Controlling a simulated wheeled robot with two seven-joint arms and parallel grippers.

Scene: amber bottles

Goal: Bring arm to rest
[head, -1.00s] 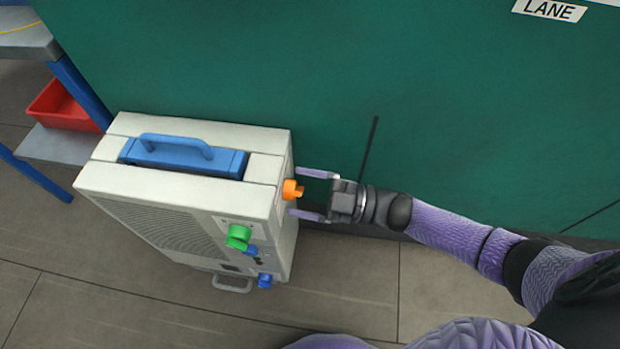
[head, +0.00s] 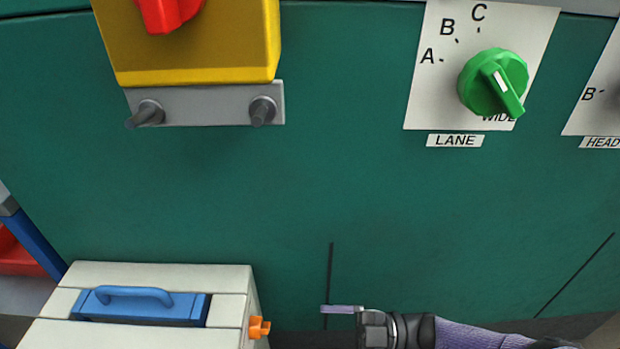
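My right arm comes in along the bottom edge from the right. My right gripper (head: 324,329) points left at the bottom of the head view. One purple finger shows at the upper edge of its palm, set off from the palm's middle, so it is open. The other finger is cut off by the frame. Nothing is seen in its grasp. It is apart from the orange knob (head: 259,327) on the pale box (head: 160,274), with a gap between them. My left gripper is not in view.
The box with a blue handle (head: 135,291) stands at bottom left. A green cabinet wall (head: 330,170) fills the view behind. It carries a yellow housing (head: 185,55) with a red knob (head: 168,10), pegs on a grey plate (head: 205,105), and a green LANE dial (head: 492,82).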

